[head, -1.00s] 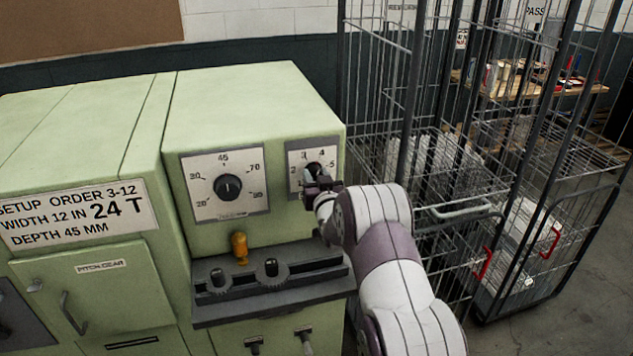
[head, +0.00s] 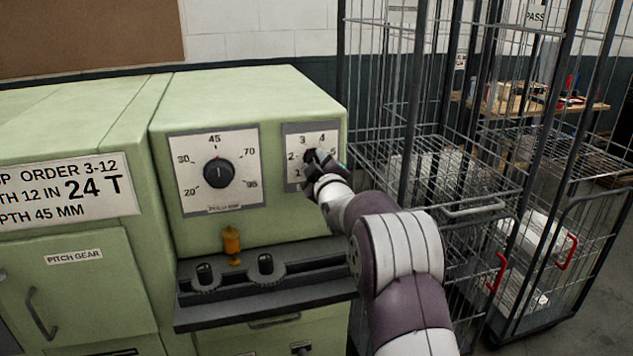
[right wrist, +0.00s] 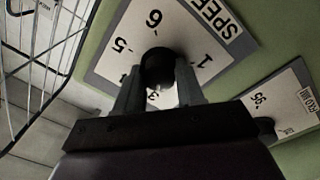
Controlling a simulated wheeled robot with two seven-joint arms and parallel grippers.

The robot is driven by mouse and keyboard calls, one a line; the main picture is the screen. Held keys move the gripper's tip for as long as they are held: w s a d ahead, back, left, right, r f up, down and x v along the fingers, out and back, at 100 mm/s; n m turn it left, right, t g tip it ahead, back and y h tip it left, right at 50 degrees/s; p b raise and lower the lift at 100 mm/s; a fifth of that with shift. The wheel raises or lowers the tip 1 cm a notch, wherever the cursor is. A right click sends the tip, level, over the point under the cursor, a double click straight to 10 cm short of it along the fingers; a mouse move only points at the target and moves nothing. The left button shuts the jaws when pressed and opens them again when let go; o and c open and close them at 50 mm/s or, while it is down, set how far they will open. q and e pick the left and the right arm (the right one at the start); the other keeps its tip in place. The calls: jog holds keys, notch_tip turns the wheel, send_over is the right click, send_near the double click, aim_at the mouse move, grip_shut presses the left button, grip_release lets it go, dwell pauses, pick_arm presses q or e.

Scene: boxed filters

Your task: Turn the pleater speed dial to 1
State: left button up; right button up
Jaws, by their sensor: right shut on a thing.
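The pleater speed dial is a dark round knob (right wrist: 158,66) on a white numbered plate (head: 296,140) at the right end of the green machine's front. In the right wrist view the plate (right wrist: 125,32) shows a "SPEE..." label and the numerals 1, 6 and 5, with part of another below the knob. My right gripper (right wrist: 158,85) has a finger on each side of the knob and is shut on it. In the head view the gripper (head: 313,165) covers most of the knob. The pointer's setting cannot be read. My left gripper is out of view.
A larger dial (head: 219,173) marked 20 to 95 is left of the speed dial. An orange knob (head: 231,240) and a dark ledge (head: 265,290) with two small knobs are below. Wire cage trolleys (head: 480,200) stand close on the right.

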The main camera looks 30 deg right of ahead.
jog(key=shift+d+r+n+y+b, duration=0.1)
jog(key=shift+n+y+b, duration=0.25)
jog(key=shift+n+b, duration=4.1)
jog(key=shift+r+n+y+b, duration=0.1)
jog(key=shift+n+y+b, duration=0.25)
jog(key=shift+n+b, duration=4.05)
jog(key=n+p, duration=0.4)
jog(key=o, duration=1)
jog(key=shift+f, duration=0.1)
jog(key=shift+o, duration=0.2)
jog(key=shift+w+f, duration=0.1)
